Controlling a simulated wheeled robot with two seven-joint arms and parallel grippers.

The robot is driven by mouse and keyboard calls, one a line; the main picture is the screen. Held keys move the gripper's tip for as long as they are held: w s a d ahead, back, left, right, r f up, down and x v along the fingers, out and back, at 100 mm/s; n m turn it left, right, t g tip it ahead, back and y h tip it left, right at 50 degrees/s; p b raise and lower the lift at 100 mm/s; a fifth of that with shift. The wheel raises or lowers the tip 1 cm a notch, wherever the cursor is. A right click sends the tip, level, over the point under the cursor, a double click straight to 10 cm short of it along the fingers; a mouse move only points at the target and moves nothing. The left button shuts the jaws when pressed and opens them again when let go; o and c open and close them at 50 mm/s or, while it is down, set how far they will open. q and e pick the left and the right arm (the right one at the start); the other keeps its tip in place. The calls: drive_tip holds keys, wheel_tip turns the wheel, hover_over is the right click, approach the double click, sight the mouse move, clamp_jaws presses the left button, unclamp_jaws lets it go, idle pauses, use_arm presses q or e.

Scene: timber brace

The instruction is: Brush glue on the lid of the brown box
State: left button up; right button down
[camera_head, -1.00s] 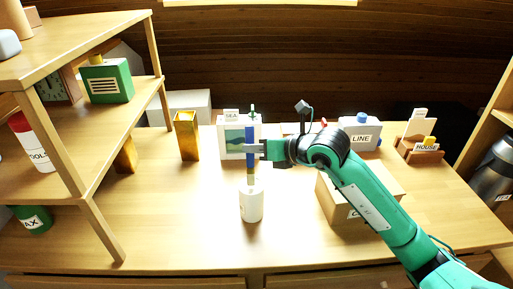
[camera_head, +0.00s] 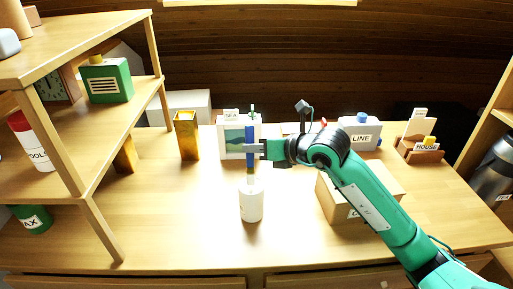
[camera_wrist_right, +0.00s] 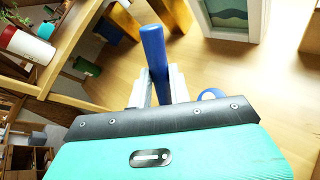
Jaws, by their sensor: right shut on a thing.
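My right gripper (camera_head: 262,150) is shut on the blue handle of an upright brush (camera_head: 250,160). The handle also shows between the two fingers in the right wrist view (camera_wrist_right: 153,48). The brush's lower end is right at the mouth of a white pot (camera_head: 251,205) standing on the table; I cannot tell how deep its tip is. The brown box (camera_head: 334,207) stands to the right of the pot. My right arm hides much of its lid (camera_head: 386,179) and its front label. My left gripper is not in view.
A picture card (camera_head: 228,140) marked SEA stands behind the brush, with a golden open container (camera_head: 187,136) to its left. A grey LINE box (camera_head: 361,134) and a HOUSE holder (camera_head: 420,152) stand at the back right. A wooden shelf (camera_head: 75,205) bounds the left.

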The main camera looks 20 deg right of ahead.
use_arm(q)
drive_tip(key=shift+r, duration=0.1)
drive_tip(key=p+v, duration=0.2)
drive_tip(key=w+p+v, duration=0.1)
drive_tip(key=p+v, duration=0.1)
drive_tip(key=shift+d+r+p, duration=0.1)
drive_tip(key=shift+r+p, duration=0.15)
drive_tip(key=shift+p, duration=0.1)
use_arm(e)
wheel_tip(320, 180, up, 7)
idle(0.7)
